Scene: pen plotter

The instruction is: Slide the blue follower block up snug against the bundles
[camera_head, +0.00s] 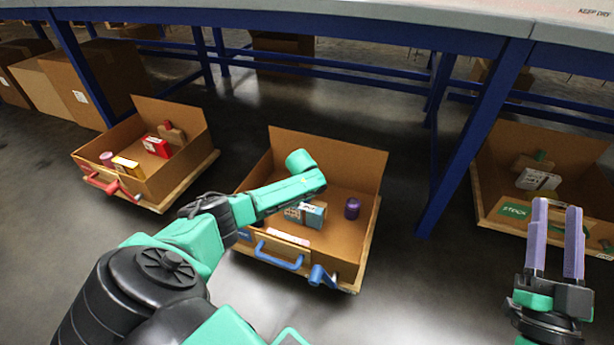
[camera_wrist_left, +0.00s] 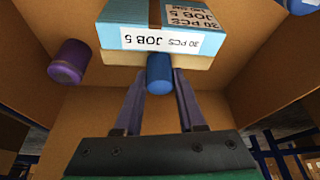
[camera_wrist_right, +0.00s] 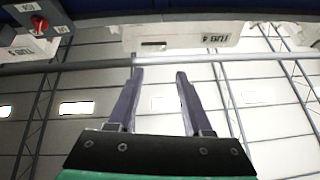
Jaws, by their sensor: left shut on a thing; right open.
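In the left wrist view, a blue cylindrical piece (camera_wrist_left: 159,74), which looks like the blue follower block or its knob, sits between the fingertips of my left gripper (camera_wrist_left: 160,80). The gripper is shut on it. A tan slab and light-blue bundles labelled JOB 5 (camera_wrist_left: 150,40) are right beyond it; I cannot tell whether the piece touches them. In the head view the bundles (camera_head: 306,213) stand in the middle cardboard box (camera_head: 360,240), and my left arm hides the left gripper and the blue piece. My right gripper (camera_head: 557,204) is open and empty at the right.
A purple cylinder (camera_head: 352,207) stands in the middle box, right of the bundles. The box front has a blue handle (camera_head: 278,258) and a blue crank (camera_head: 321,276). Other boxes stand left (camera_head: 150,185) and right (camera_head: 490,160). A blue table leg (camera_head: 470,140) rises between the middle and right boxes.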

